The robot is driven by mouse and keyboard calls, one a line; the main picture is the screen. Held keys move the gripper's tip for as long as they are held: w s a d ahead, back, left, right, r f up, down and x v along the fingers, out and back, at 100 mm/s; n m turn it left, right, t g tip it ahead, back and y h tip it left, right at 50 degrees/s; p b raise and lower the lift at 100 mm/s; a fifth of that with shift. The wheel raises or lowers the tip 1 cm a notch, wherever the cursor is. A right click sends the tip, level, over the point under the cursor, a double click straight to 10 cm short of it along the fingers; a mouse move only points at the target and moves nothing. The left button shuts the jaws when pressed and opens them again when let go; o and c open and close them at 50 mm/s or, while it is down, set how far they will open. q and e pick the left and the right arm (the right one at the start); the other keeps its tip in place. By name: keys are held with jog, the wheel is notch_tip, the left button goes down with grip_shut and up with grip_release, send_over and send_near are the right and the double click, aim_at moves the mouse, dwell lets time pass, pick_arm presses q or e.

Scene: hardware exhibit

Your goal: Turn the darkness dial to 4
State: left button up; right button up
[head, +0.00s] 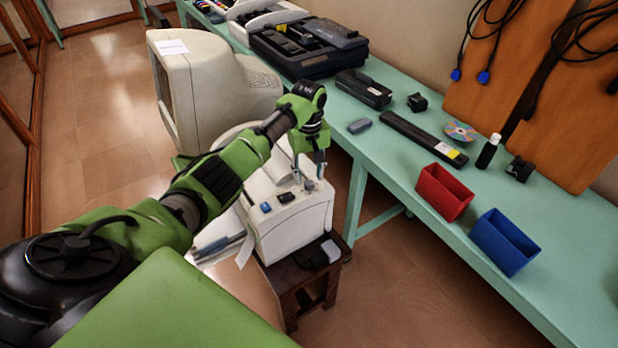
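A white machine (290,222) stands on a small dark wooden stool (290,296). On its upper face are a blue button (266,208), a black control (286,197) and a small grey knob (308,185), which seems to be the dial. My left gripper (309,180) points down at the knob, with its fingers apart on either side of it. I cannot tell whether the fingers touch the knob. Any numbers or marks around it are too small to read. My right gripper is out of view.
A cream CRT monitor (188,88) stands behind the machine, close to my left arm. A long green table (400,165) runs along the right, with a red bin (443,192), a blue bin (504,242) and several devices. Open floor (400,290) lies right of the stool.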

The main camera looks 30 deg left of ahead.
aim_at(309, 185)
pick_arm(q)
jog(key=shift+f, duration=1.4)
grip_shut()
jog(key=shift+r+m, duration=0.1)
jog(key=shift+m, duration=0.2)
